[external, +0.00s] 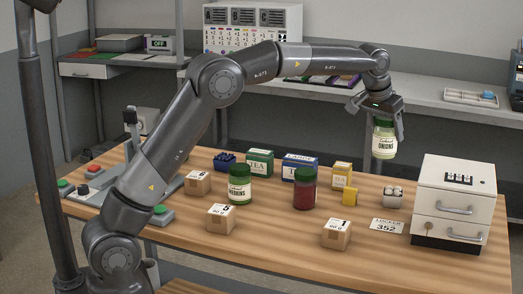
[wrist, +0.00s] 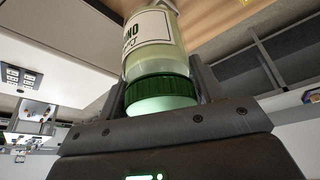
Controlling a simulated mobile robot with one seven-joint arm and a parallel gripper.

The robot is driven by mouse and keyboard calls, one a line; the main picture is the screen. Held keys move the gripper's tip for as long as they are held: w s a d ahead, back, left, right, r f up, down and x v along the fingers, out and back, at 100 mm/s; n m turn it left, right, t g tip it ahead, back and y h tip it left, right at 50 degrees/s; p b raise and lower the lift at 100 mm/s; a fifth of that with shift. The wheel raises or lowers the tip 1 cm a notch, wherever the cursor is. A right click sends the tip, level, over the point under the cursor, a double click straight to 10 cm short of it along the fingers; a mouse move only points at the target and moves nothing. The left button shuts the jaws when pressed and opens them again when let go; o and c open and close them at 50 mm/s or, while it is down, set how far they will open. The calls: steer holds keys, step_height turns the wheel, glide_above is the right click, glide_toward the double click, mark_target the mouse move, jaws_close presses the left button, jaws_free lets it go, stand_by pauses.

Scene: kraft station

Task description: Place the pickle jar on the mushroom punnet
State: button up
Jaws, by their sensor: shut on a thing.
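My gripper (external: 386,112) is shut on a jar of pale contents with a green lid (external: 383,139), whose label reads ONIONS. It holds the jar upright by the lid end, in the air above the table's back right. The same jar fills the middle of the wrist view (wrist: 153,55), lid toward the camera. A small punnet of whitish rounded items (external: 393,197), which looks like the mushroom punnet, stands on the table below the jar, left of the white drawer cabinet. A green-lidded jar labelled like gherkins (external: 239,186) stands at the table's middle left.
The white drawer cabinet (external: 456,200) stands right of the punnet. A LOCKER 352 card (external: 387,226) lies in front of the punnet.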

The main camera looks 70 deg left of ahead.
steer(key=n, duration=0.1)
glide_above(395, 190)
step_height(395, 190, down, 2)
steer(key=shift+y, duration=0.4)
steer(key=shift+a+f, duration=0.2)
steer(key=shift+f, duration=5)
steer(key=o, duration=1.3)
steer(key=shift+f, duration=0.2)
steer(key=shift+o, duration=0.2)
